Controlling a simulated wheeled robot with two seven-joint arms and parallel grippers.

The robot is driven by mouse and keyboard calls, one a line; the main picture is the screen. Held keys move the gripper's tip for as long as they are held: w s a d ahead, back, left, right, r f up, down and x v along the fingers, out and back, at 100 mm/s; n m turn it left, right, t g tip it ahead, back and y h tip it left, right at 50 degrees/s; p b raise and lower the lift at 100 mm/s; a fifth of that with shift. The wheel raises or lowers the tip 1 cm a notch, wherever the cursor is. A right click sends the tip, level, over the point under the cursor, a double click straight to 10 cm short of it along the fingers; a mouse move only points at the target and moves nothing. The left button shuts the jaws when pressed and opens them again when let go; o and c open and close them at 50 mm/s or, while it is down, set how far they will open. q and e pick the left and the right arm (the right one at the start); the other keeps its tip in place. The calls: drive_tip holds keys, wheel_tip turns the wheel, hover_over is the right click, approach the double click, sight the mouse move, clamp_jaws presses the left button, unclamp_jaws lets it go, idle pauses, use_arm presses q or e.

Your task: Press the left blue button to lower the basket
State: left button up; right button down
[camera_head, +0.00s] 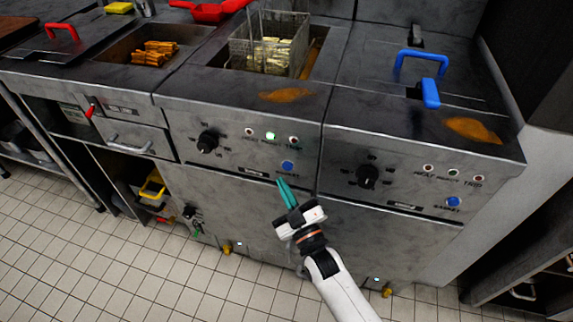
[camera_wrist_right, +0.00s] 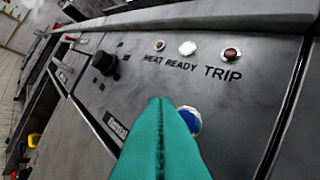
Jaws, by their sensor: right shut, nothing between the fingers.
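The left blue button (camera_head: 288,166) is on the front panel of the middle fryer, below its lamps. My right gripper (camera_head: 287,193) is shut and empty, its teal fingers pointing up just below that button. In the right wrist view the teal fingers (camera_wrist_right: 160,125) cover part of the blue button (camera_wrist_right: 190,119); I cannot tell whether they touch it. The wire basket (camera_head: 270,45) with pale fries sits in the middle fryer's well. Another blue button (camera_head: 453,201) is on the right fryer. My left gripper is not in view.
A black knob (camera_head: 208,141) and a lit green lamp (camera_head: 270,135) are on the same panel. A blue-handled lid (camera_head: 421,65) covers the right fryer. The tiled floor (camera_head: 120,260) in front is mostly clear.

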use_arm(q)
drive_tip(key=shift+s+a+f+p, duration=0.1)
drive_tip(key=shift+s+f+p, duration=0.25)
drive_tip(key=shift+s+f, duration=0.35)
use_arm(e)
drive_tip(key=shift+s+a+f, duration=0.1)
drive_tip(key=shift+s+a, duration=0.15)
drive_tip(key=shift+s, duration=0.55)
drive_tip(key=shift+s+a, duration=0.2)
drive_tip(key=shift+s, duration=0.6)
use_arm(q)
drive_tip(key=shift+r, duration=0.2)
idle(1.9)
